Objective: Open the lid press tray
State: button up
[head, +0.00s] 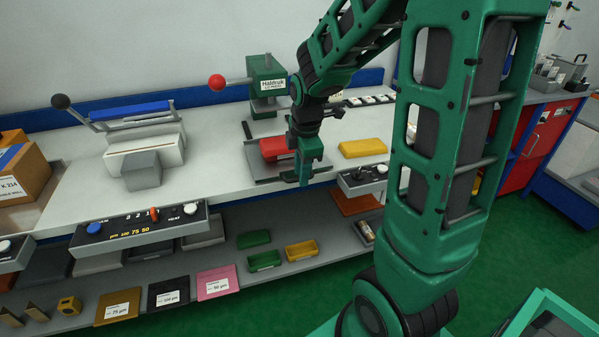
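The green lid press (266,80), labelled "Haldruk", stands on the white bench with a red ball on its lever. In front of it is a grey tray (318,165) with a dark bar along its front edge. A red tub or lid (274,148) sits on the tray. My gripper (304,180) points down at the front edge of the tray, right of the red piece. It overlaps the dark bar in the picture; I cannot tell whether it touches it. The fingers are too small and partly hidden to show whether they are open or shut.
A yellow lid (363,148) lies on the bench right of the tray. A control box (362,180) is at the bench edge close to my gripper. A sealer (142,150) stands on the left. The lower shelf holds green and yellow bins (301,250).

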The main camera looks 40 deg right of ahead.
notch_tip(320, 180, up, 10)
jog(key=s, duration=0.1)
jog(key=shift+s+a+r, duration=0.25)
jog(key=shift+s+a, duration=0.05)
jog(key=shift+s, duration=0.05)
dwell(0.6)
jog(key=s+d+f+m+g, duration=0.1)
jog(key=s+f+m, duration=0.1)
jog(key=s+m, duration=0.8)
jog(key=s+d+f+m+g, duration=0.1)
jog(key=s+f+m, duration=0.1)
jog(key=s+m, duration=0.9)
jog(key=shift+s+d+f+y, duration=0.15)
jog(key=shift+s+d+y, duration=0.2)
jog(key=shift+s, duration=0.45)
jog(key=shift+a, duration=0.1)
jog(key=shift+w+f, duration=0.25)
jog(key=shift+w, duration=0.4)
